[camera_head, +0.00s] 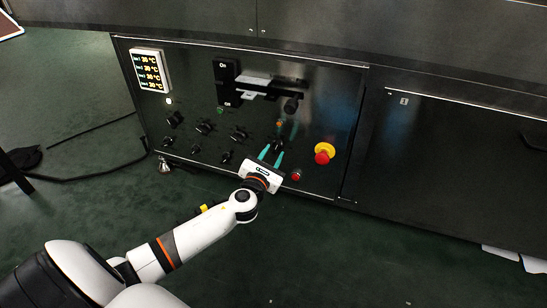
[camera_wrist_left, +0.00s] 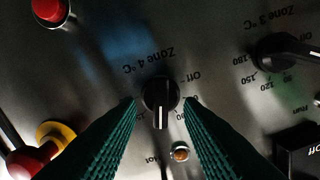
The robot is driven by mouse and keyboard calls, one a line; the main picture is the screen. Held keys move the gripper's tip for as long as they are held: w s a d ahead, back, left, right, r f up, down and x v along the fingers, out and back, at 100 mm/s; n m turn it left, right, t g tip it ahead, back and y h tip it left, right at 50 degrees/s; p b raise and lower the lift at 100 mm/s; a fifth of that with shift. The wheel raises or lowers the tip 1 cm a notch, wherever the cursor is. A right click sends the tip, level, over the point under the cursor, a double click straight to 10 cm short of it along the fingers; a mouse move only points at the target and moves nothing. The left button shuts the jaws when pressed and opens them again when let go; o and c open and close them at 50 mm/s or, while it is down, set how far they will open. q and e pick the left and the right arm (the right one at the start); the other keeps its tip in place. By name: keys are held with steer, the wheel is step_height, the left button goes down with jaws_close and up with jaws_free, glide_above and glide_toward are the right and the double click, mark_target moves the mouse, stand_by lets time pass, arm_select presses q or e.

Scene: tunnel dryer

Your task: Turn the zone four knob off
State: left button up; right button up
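The zone four knob (camera_wrist_left: 160,97) is black and round with a white pointer line, under an upside-down "Zone 4 °C" label in the left wrist view. Its line points down there, away from the "Off" mark above it. In the head view the knob (camera_head: 279,143) is small and dark, just beyond the fingers. My left gripper (camera_head: 271,154) is open at the panel, its teal fingers apart. In the left wrist view the fingertips (camera_wrist_left: 160,101) lie on either side of the knob; I cannot tell whether they touch it. They hide part of the scale. My right gripper is not in view.
The zone three knob (camera_wrist_left: 280,50) is to the right in the wrist view. A red emergency button on yellow (camera_head: 323,153) and a small red button (camera_head: 296,177) are near the gripper. A temperature display (camera_head: 151,70) and several other knobs are on the panel. Dark green floor (camera_head: 330,250) is open in front.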

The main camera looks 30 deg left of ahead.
arm_select(q)
steer(key=shift+w+a, duration=0.15)
steer(key=shift+w, duration=0.5)
jaws_close()
